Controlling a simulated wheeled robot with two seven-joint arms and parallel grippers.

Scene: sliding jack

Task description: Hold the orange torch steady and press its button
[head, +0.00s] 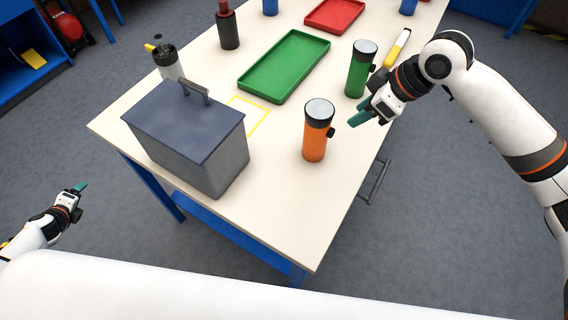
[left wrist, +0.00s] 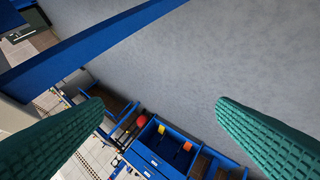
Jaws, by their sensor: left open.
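The orange torch (head: 314,138) stands upright on the table, with a grey-white top and a black button (head: 331,132) on its right side. A green torch (head: 360,72) of the same shape stands behind it to the right. My right gripper (head: 367,118) is to the right of the orange torch, near the table's right edge, with its teal fingers apart and nothing between them. It is clear of the torch. My left gripper (head: 79,188) is off the table at the lower left. In the left wrist view its fingers (left wrist: 160,105) are wide apart and empty.
A grey box with a dark lid and handle (head: 190,135) stands left of the orange torch. The table's front right (head: 300,215) is clear.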

